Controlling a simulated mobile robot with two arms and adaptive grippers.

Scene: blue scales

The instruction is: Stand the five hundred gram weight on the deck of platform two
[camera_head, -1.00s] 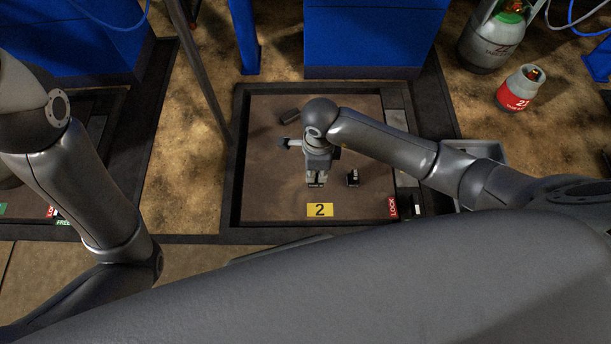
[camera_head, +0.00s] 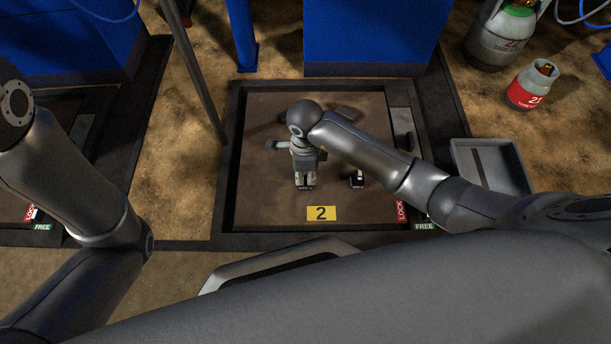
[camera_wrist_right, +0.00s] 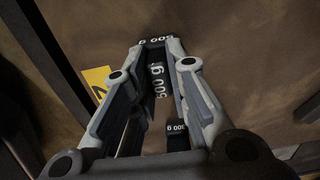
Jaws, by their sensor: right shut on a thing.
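My right gripper (camera_head: 305,180) points down over the platform two deck (camera_head: 270,200), behind the yellow number 2 label (camera_head: 321,213). It is shut on a dark block with white lettering, the five hundred gram weight (camera_wrist_right: 157,80), which shows between the fingers in the right wrist view. I cannot tell whether its base touches the deck. A second small dark block (camera_head: 357,179) stands on the deck to the right, apart from the gripper; it also shows in the wrist view (camera_wrist_right: 177,130). My left gripper is out of view.
A dark rim (camera_head: 232,170) frames the deck. A black handle (camera_head: 403,140) and red LOCK label (camera_head: 400,210) are at its right side, with a green FREE label (camera_head: 424,226). A grey tray (camera_head: 515,165) lies further right. Gas cylinders (camera_head: 530,88) stand at the upper right.

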